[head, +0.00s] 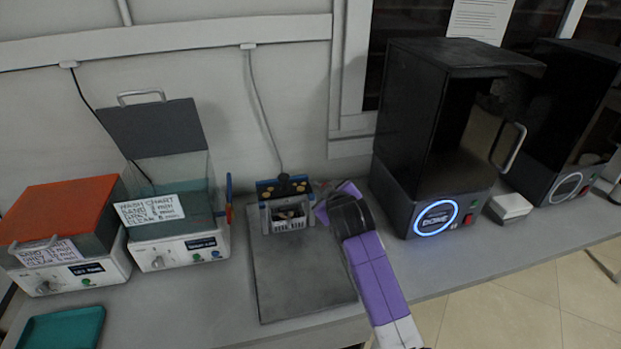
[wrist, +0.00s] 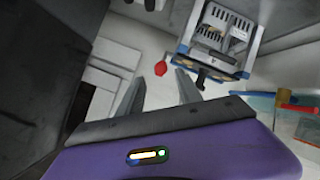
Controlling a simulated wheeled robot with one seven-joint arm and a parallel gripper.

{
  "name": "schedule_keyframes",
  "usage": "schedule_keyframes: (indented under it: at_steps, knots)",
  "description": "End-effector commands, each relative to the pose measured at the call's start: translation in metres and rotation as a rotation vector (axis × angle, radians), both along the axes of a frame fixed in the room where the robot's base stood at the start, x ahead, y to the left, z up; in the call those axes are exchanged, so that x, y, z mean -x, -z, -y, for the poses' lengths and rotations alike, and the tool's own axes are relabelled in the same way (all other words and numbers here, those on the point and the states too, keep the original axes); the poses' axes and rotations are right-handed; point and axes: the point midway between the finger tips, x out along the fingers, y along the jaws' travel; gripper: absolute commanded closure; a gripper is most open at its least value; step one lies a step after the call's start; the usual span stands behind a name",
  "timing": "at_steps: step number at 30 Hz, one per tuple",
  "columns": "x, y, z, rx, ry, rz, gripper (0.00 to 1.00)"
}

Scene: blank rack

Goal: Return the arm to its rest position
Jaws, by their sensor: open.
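My gripper (wrist: 160,92) shows two grey fingers spread apart with nothing between them in the wrist view. In the head view my purple and white arm (head: 375,275) reaches up from the lower right. Its hand end is just right of a small blue and black rack (head: 284,187) that holds a grey basket (head: 289,224). The fingertips are hard to make out there. In the wrist view the basket (wrist: 222,28) and its stand lie beyond the fingers, up and to the right, apart from them. The basket's contents are too small to tell.
A dark dome unit (head: 425,135) with a lit blue ring stands right of my arm; a second one (head: 570,125) is farther right. Left are an open-lidded bath (head: 175,235), an orange-lidded bath (head: 60,215) and a teal tray (head: 62,328). A grey plate (head: 300,280) lies before the rack.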

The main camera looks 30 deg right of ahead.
Motion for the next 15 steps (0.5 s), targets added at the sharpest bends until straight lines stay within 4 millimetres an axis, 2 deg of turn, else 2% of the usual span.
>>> schedule_keyframes:
  at_steps: [8,11,13,15]
  knots:
    - [-0.002,-0.004,0.0,-0.011,0.005,0.024,0.58]
    - [-0.009,-0.023,-0.002,-0.022,0.0,0.1,0.58]
    - [-0.013,-0.045,-0.005,-0.031,-0.006,0.175,0.58]
    - [-0.008,-0.063,-0.011,-0.052,-0.018,0.269,0.58]
